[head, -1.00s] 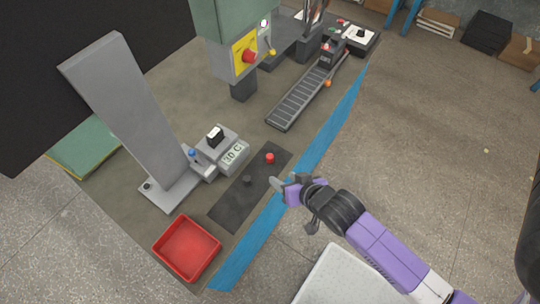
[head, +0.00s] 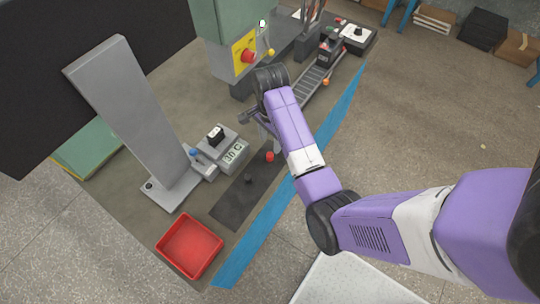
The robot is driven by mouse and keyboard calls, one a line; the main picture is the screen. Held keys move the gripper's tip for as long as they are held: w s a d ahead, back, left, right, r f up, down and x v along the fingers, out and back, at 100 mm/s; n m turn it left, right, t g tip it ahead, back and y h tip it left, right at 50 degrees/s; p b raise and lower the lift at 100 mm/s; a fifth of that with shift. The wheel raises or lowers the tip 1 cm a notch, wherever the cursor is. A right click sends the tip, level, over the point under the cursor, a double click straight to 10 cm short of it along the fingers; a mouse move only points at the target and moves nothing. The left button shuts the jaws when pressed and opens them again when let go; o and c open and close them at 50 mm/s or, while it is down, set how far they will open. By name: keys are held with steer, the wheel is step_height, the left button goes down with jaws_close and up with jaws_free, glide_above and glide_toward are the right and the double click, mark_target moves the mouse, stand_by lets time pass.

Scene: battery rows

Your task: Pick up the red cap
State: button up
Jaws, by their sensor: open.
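The small red cap (head: 269,157) sits on the dark grey mat (head: 228,212), near the mat's far end. My gripper (head: 266,136) is open and empty, just beyond and above the red cap in the picture. One finger shows close to the cap, and I cannot tell whether it touches. My purple arm reaches in from the right and hides part of the gripper and the mat's far right edge.
A small dark piece (head: 248,179) is on the mat. A red tray (head: 190,246) stands at the front left. A grey device with a display (head: 233,152) is left of the mat. A roller conveyor (head: 307,82) and a green machine with a red button (head: 248,57) stand behind.

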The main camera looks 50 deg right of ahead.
mark_target(269, 155)
steer(key=f, duration=0.5)
steer(key=f+p, duration=0.1)
steer(key=f, duration=0.1)
steer(key=shift+a+f, duration=0.25)
steer(key=shift+a, duration=0.1)
steer(key=shift+c, duration=0.2)
jaws_close()
